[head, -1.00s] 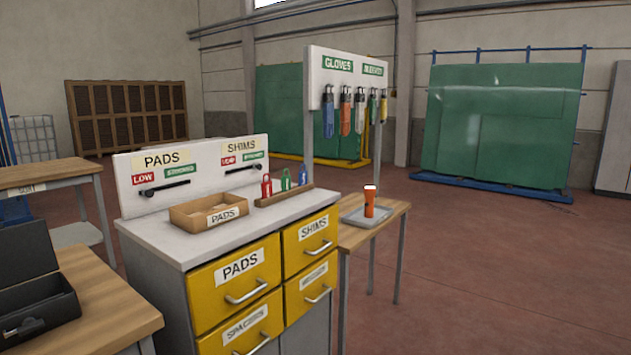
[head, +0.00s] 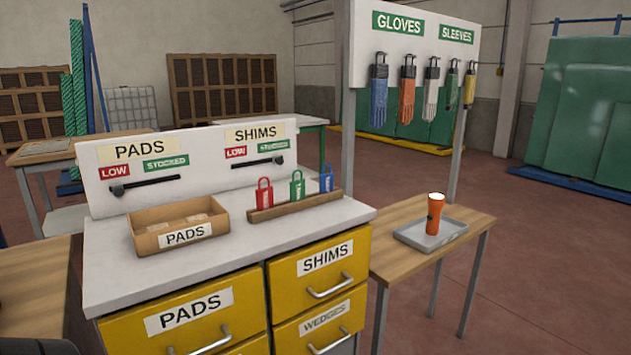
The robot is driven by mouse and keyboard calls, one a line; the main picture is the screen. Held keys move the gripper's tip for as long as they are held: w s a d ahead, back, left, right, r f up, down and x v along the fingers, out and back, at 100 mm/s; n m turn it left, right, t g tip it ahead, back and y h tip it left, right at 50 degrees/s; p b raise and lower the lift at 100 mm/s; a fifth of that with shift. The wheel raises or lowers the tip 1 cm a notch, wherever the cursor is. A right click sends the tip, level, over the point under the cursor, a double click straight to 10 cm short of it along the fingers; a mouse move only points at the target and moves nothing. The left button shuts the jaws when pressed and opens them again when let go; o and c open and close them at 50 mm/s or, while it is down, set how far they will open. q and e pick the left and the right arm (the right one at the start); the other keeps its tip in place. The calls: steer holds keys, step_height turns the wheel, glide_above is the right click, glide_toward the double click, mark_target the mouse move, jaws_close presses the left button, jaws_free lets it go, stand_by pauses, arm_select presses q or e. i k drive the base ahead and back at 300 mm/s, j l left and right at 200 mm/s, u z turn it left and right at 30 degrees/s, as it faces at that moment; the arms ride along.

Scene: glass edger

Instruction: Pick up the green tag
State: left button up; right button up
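The green tag (head: 297,186) stands upright in a wooden rack (head: 294,206) on the cabinet's white top. A red tag (head: 265,194) stands to its left in the same rack, and a blue tag (head: 327,178) to its right. The tags' lower edges are hidden by the rack's front. Neither of my grippers shows in the head view.
A cardboard box marked PADS (head: 180,234) sits left of the rack on the white top (head: 110,270). A backboard with sliders (head: 190,178) rises behind. At right, a small table (head: 385,262) bears a grey tray (head: 412,236) with an orange cup-like object (head: 435,213). Gloves (head: 379,95) hang behind.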

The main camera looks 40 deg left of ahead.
mark_target(297, 187)
steer(key=i+u, duration=0.35)
steer(key=i+l+u, duration=0.15)
steer(key=u, duration=0.2)
steer(key=i+l+u, duration=0.4)
steer(key=u, duration=0.3)
steer(key=i+l+u, duration=0.15)
steer(key=i+u, duration=0.25)
steer(key=l+u, duration=0.2)
steer(key=u, duration=0.2)
